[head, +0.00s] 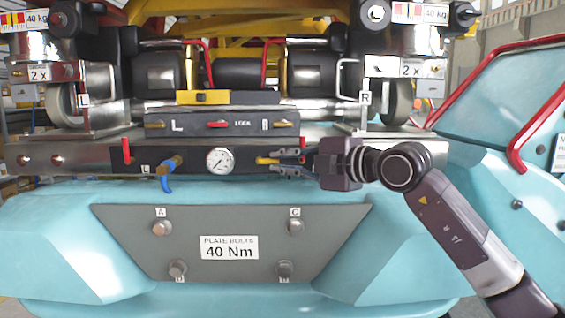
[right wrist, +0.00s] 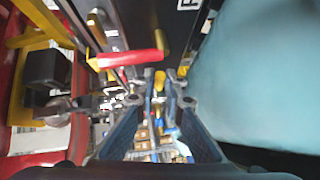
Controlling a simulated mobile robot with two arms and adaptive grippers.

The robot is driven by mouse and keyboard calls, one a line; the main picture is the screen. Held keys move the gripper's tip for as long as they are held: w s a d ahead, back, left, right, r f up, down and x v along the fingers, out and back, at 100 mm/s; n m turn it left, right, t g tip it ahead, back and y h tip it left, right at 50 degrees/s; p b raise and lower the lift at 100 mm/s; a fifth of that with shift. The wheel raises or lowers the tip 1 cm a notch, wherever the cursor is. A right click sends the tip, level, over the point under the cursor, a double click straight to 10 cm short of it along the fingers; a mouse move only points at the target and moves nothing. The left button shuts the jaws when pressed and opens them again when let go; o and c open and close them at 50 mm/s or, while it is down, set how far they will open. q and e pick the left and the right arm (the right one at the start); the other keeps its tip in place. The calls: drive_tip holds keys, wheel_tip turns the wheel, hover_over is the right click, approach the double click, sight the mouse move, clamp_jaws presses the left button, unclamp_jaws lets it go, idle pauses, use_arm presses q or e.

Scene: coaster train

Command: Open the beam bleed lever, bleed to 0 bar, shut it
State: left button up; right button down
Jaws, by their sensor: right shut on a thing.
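The dark beam panel (head: 200,172) carries a round white pressure gauge (head: 220,160); its reading is too small to tell. Right of the gauge a yellow-handled lever (head: 266,161), which looks like the beam bleed lever, points sideways. My right gripper (head: 284,161) comes in from the right and is shut on this lever. In the right wrist view the yellow lever (right wrist: 160,79) shows between the fingertips (right wrist: 167,84); part of it is hidden by the fingers. My left gripper is not in view.
A red handle (right wrist: 130,59) is close to the fingers in the right wrist view. A blue hose fitting (head: 167,172) and an upright red lever (head: 127,150) are left of the gauge. A grey bolt plate (head: 200,225) lies below; the turquoise body is otherwise clear.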

drive_tip(key=shift+a+r+n+g+h+p, duration=0.1)
drive_tip(key=shift+r+n+g+h+p, duration=0.2)
drive_tip(key=shift+r+n+h+p, duration=0.35)
drive_tip(key=shift+a+r+n+g+h+p, duration=0.15)
drive_tip(key=shift+r+n+g+h+p, duration=0.3)
drive_tip(key=shift+p, duration=0.75)
drive_tip(key=n+h+p, duration=0.1)
drive_tip(key=a+r+h+p, duration=0.1)
drive_tip(key=h, duration=0.1)
drive_tip(key=r+n+h+p, duration=0.1)
drive_tip(key=shift+a+n+g+p, duration=0.25)
drive_tip(key=shift+n+g+p, duration=0.05)
drive_tip(key=shift+g+p, duration=0.1)
drive_tip(key=a+n+h+p, duration=0.1)
drive_tip(key=h, duration=0.1)
drive_tip(key=a+n+h+p, duration=0.1)
drive_tip(key=h+p, duration=0.1)
drive_tip(key=shift+a+r+h+p, duration=0.1)
drive_tip(key=shift+r+h+p, duration=0.2)
drive_tip(key=shift+r, duration=0.1)
drive_tip(key=shift+s+a+n+h+p, duration=0.1)
drive_tip(key=shift+a+n+h+p, duration=0.4)
drive_tip(key=shift+h+p, duration=0.3)
drive_tip(key=shift+a+f+n+h+p, duration=0.15)
drive_tip(key=shift+a+n+h+p, duration=0.2)
drive_tip(key=shift+h, duration=0.25)
drive_tip(key=shift+d+f, duration=0.1)
drive_tip(key=shift+f, duration=0.05)
drive_tip(key=c, duration=2)
unclamp_jaws()
